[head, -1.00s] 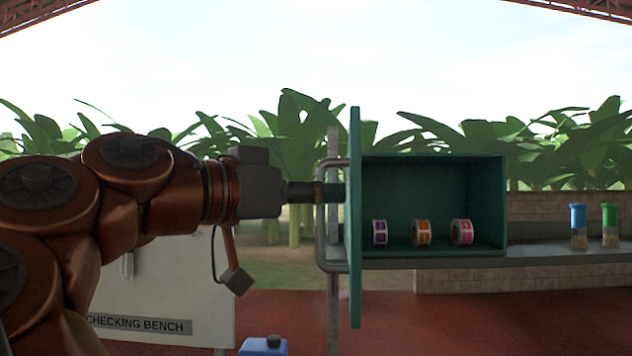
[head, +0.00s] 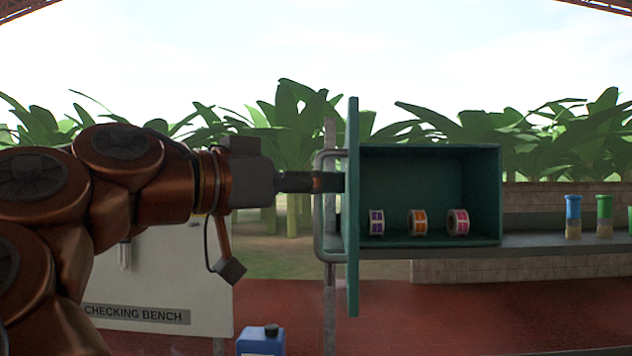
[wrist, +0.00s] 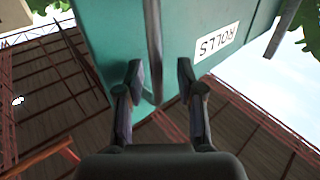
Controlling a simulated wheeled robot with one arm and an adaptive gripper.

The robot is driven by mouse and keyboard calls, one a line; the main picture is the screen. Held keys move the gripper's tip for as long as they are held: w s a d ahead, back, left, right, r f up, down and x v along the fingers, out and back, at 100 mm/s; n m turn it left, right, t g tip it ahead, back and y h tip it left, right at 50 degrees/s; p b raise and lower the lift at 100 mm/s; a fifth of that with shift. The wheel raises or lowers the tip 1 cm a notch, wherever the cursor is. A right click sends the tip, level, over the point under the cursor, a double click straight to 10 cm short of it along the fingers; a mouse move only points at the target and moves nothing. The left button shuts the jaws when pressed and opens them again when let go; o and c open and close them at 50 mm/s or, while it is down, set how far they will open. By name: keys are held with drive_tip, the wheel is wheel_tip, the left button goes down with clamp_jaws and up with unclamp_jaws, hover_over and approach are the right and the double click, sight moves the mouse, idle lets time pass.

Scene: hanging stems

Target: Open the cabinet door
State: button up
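The teal cabinet (head: 430,151) has its door (head: 353,285) wide open. The door stands out from the cabinet's left side and shows almost edge-on in the head view. Its grey bar handle (head: 319,225) is on the outer face, on the left. My gripper (head: 328,182) reaches to the handle from the left. In the wrist view, my gripper (wrist: 160,82) has its fingers apart, one on each side of the handle bar (wrist: 154,45), with gaps visible. The door face (wrist: 105,30) carries a "ROLLS" label (wrist: 217,42).
Inside the cabinet are a purple roll (head: 377,222), an orange roll (head: 418,222) and a pink roll (head: 458,221). Brushes with blue (head: 573,207) and green (head: 604,206) tops stand on the shelf at right. A blue container (head: 261,340) and a checking bench board (head: 160,280) are lower left.

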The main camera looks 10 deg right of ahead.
drive_tip(key=v, duration=1.1)
drive_tip(key=shift+s+a, duration=0.25)
drive_tip(key=shift+a, duration=0.1)
idle(1.2)
drive_tip(key=shift+a, duration=0.15)
idle(0.4)
